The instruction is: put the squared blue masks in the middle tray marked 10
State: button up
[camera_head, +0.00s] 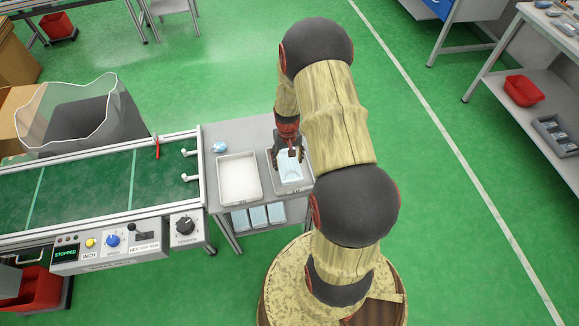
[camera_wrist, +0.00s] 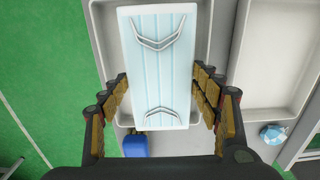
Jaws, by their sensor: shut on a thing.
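A flat, rectangular light-blue mask (camera_head: 291,174) with grey straps is at the right grey-white tray (camera_head: 306,172) in the head view. My gripper (camera_head: 288,153) is over that tray, shut on the mask. In the wrist view the mask (camera_wrist: 160,65) lies between the two fingers of my gripper (camera_wrist: 161,88), with the tray (camera_wrist: 107,22) beneath it. I cannot tell whether the mask touches the tray floor. The left tray (camera_head: 239,178) is empty. I cannot read a number on either tray.
A crumpled blue mask (camera_head: 219,147) lies on the grey table behind the left tray. A dark-blue object (camera_wrist: 134,145) shows near the gripper in the wrist view. Several mask stacks (camera_head: 258,216) sit on the lower shelf. The green conveyor (camera_head: 90,195) adjoins on the left, its display reading STOPPED.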

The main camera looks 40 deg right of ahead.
aim_at(289, 160)
jog(key=shift+d+f, duration=0.35)
jog(key=shift+f, duration=0.1)
jog(key=shift+d+f+b, duration=0.15)
jog(key=shift+f+b, duration=0.9)
jog(key=shift+f, duration=0.6)
jog(key=o, duration=1)
jog(key=shift+f, duration=0.1)
jog(key=shift+c, duration=0.2)
